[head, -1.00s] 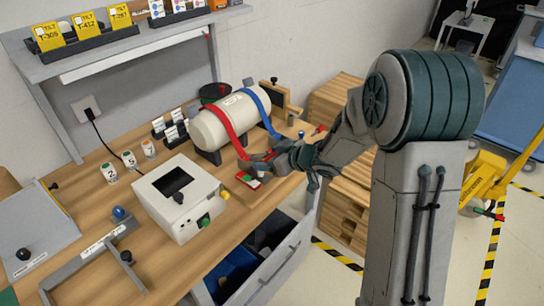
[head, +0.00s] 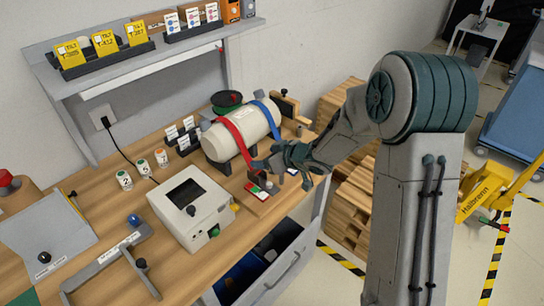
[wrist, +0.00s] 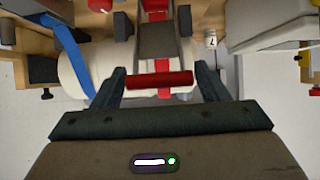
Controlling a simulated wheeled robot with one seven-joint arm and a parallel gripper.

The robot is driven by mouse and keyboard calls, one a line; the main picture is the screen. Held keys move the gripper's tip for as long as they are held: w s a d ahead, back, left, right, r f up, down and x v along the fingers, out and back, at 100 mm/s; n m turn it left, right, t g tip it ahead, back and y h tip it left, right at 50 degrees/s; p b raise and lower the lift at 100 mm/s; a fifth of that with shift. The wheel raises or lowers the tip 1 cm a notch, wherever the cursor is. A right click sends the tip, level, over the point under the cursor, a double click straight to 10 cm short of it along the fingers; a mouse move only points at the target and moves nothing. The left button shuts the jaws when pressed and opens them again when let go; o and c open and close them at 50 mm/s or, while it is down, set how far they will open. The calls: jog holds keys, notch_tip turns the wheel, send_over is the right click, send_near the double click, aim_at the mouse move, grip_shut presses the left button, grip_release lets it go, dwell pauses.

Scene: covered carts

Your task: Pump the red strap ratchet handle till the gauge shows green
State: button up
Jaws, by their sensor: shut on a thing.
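The red strap (head: 232,136) runs over a cream cylinder (head: 222,142) lying in dark cradles on the bench. In the wrist view my gripper (wrist: 160,82) has its two fingers at either end of the red ratchet handle (wrist: 160,80), shut on it. In the head view my gripper (head: 270,165) is at the front of the cylinder, at the lower end of the red strap, and hides most of the ratchet. A small plate with red and green areas (head: 258,191), seemingly the gauge, lies just below my gripper. Its reading is too small to tell.
A blue strap (head: 266,117) crosses the cylinder's right end. A white box with a dark screen (head: 190,208) stands left of the gauge. An open drawer (head: 285,268) juts out below the bench front.

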jog(key=shift+w+a+r, duration=0.2)
jog(key=shift+a+r, duration=0.05)
jog(key=shift+a, duration=0.1)
jog(key=o, duration=1.3)
jog(key=shift+d+f, duration=0.1)
jog(key=shift+s+d, duration=0.1)
jog(key=shift+d, duration=0.1)
jog(key=v, duration=1.3)
jog(key=shift+s+r+p, duration=0.1)
jog(key=shift+r+p, duration=0.15)
jog(key=shift+p, duration=0.15)
